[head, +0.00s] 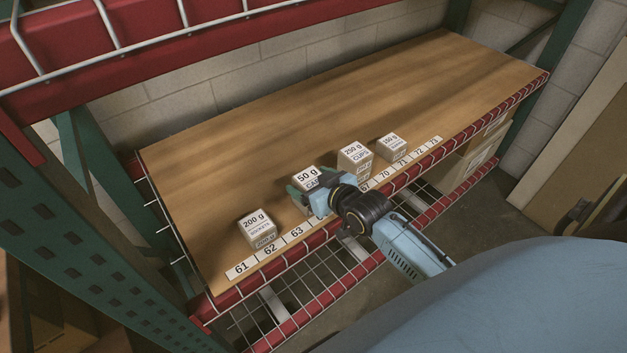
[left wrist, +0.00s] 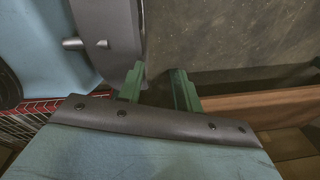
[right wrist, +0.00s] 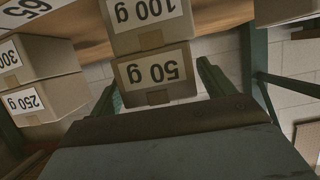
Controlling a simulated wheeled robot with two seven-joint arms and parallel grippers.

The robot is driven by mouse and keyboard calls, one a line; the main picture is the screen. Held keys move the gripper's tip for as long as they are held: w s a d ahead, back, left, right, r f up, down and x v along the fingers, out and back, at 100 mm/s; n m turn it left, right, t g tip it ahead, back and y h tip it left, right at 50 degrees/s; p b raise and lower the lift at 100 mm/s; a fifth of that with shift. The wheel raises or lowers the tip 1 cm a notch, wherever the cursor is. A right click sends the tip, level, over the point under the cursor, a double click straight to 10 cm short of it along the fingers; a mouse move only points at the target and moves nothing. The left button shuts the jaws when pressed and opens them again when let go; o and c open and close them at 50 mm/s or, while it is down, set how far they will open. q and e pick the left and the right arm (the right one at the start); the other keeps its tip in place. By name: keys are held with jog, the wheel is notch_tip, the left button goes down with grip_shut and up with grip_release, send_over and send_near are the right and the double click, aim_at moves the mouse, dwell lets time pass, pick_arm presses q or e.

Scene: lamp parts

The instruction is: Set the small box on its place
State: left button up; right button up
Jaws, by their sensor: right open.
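A small pale grey box labelled 50 g (head: 307,176) is near the front of the wooden shelf (head: 230,130). My right gripper (head: 308,188) is at this box from the front. In the right wrist view, upside down, its open fingers (right wrist: 158,85) stand either side of the 50 g box (right wrist: 157,72). That box is stacked against a 100 g box (right wrist: 146,22). Whether the fingers touch it I cannot tell. In the left wrist view my left gripper (left wrist: 158,85) has its fingers apart with nothing between them.
Boxes marked 200 g (head: 257,225), 250 g (head: 354,156) and 150 g (head: 391,146) stand along the front. A numbered label strip (head: 297,233) runs along the red front edge (head: 400,184). The back of the shelf is bare. A wire rack lies below.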

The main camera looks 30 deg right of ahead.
aim_at(313, 183)
pick_arm(q)
jog(key=shift+a+f, duration=0.15)
jog(key=shift+f, duration=0.15)
pick_arm(e)
jog(key=shift+f, duration=0.15)
jog(key=shift+s+a+r+p, duration=0.1)
jog(key=shift+s+r+p, duration=0.3)
jog(key=shift+p, duration=0.25)
jog(key=p+v, duration=0.3)
jog(key=shift+s+a+r, duration=0.1)
jog(key=shift+a+r, duration=0.05)
jog(key=shift+r, duration=0.15)
jog(key=p+v, duration=0.3)
jog(key=shift+s, duration=0.1)
pick_arm(q)
jog(key=d+r, duration=0.5)
jog(key=r, duration=0.1)
jog(key=shift+w+h, duration=0.25)
jog(key=shift+h, duration=0.15)
